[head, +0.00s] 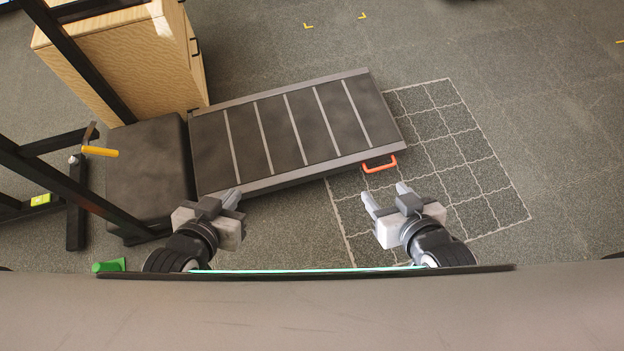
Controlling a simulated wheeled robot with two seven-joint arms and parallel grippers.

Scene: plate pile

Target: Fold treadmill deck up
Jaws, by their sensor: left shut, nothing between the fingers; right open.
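The treadmill deck (292,127) lies low, close to the floor, with a dark belt crossed by several pale stripes and grey side rails. An orange handle (380,165) sticks out of its near side at the right end. The deck's left end meets a dark padded block (149,165). My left gripper (232,196) is shut and empty, in front of the deck's near rail in the picture. My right gripper (386,195) is open and empty, a little below the orange handle in the picture, apart from it.
A wooden cabinet (120,62) stands behind the padded block. A black metal frame (75,195) with a yellow lever (100,151) stands at the left. A green object (109,265) lies at lower left. A pale grid (470,165) marks the floor at right, where the floor is clear.

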